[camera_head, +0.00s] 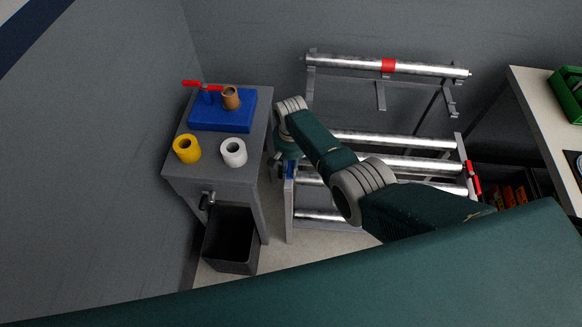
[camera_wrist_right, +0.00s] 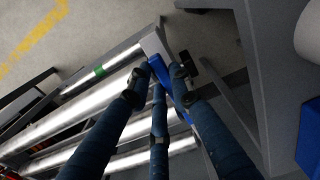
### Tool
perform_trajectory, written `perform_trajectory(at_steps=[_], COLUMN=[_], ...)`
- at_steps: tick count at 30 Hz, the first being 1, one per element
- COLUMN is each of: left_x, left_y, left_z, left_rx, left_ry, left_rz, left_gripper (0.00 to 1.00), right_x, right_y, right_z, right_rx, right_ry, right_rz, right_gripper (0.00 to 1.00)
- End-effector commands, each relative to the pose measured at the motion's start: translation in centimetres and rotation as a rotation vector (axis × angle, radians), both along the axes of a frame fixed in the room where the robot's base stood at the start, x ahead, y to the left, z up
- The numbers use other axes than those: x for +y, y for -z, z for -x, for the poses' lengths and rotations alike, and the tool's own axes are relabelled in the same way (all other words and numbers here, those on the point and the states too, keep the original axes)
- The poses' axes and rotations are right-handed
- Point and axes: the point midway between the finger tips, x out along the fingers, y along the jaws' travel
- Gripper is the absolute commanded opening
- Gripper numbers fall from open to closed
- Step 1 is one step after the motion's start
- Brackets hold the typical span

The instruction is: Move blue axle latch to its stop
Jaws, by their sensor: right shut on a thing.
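The blue axle latch (camera_wrist_right: 159,69) is a blue piece at the corner of the metal roller rack (camera_wrist_right: 149,43), between the fingers of my right gripper (camera_wrist_right: 160,84) in the right wrist view. The gripper is shut on it, and its dark fingers hide part of the latch. In the head view, a small blue part of the latch (camera_head: 289,169) shows at the left end of the rack (camera_head: 289,213), just below my right gripper (camera_head: 285,161), which is mostly hidden by my own arm. My left gripper is in neither view.
A grey stand (camera_head: 215,174) left of the rack holds a blue block (camera_head: 205,122), a yellow ring (camera_head: 186,149) and a white ring (camera_head: 233,152). A black bin (camera_head: 231,239) is below. A red latch (camera_head: 473,178) is at the rack's right end. A pale table (camera_head: 540,108) is far right.

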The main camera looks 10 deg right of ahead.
Motion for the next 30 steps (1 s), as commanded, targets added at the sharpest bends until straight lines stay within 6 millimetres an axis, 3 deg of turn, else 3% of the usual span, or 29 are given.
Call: perform_trajectory(at_steps=[5,6,8,20,26,30], left_x=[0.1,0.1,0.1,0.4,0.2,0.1], left_y=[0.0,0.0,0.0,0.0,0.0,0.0], left_z=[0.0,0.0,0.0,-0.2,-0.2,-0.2], left_rx=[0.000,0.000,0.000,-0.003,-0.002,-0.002], left_ry=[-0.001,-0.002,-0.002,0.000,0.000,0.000], left_rz=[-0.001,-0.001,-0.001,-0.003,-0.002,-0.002], left_gripper=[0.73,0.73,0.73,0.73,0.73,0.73], right_x=[0.1,0.1,0.1,0.1,0.1,0.1], right_y=[-0.1,-0.1,-0.1,-0.5,-2.9,-6.0], right_z=[-0.2,-0.2,-0.1,-0.1,-0.2,-0.2], right_rx=[-0.004,-0.004,-0.004,-0.003,-0.006,-0.008], right_ry=[0.003,0.003,0.002,0.001,0.001,0.001], right_rz=[-0.003,-0.003,-0.003,-0.002,-0.002,-0.004], right_gripper=[0.00,0.28,0.40,0.40,0.40,0.40])
